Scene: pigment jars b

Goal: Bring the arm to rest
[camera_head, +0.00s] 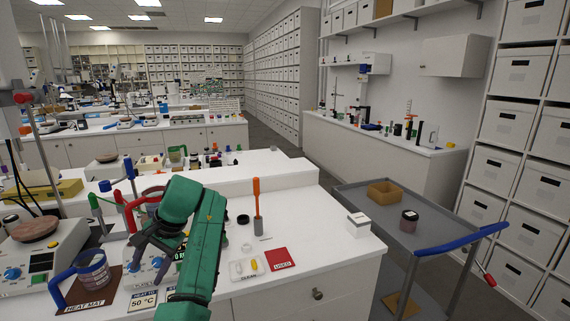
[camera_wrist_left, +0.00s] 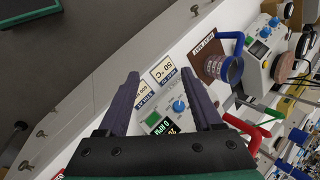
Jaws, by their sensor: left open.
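My left arm, green, reaches in from the bottom middle of the head view and bends down over the white bench. My left gripper (camera_head: 148,246) has dark fingers and hangs above a device with a blue knob and a lit display. In the left wrist view the gripper (camera_wrist_left: 161,70) is open, its two fingers apart with nothing held between them. My right gripper does not show.
A blue-handled beaker (camera_head: 94,268) stands on the brown heat mat (camera_head: 78,298). A grey cart (camera_head: 360,201) holds a dark jar (camera_head: 409,221).

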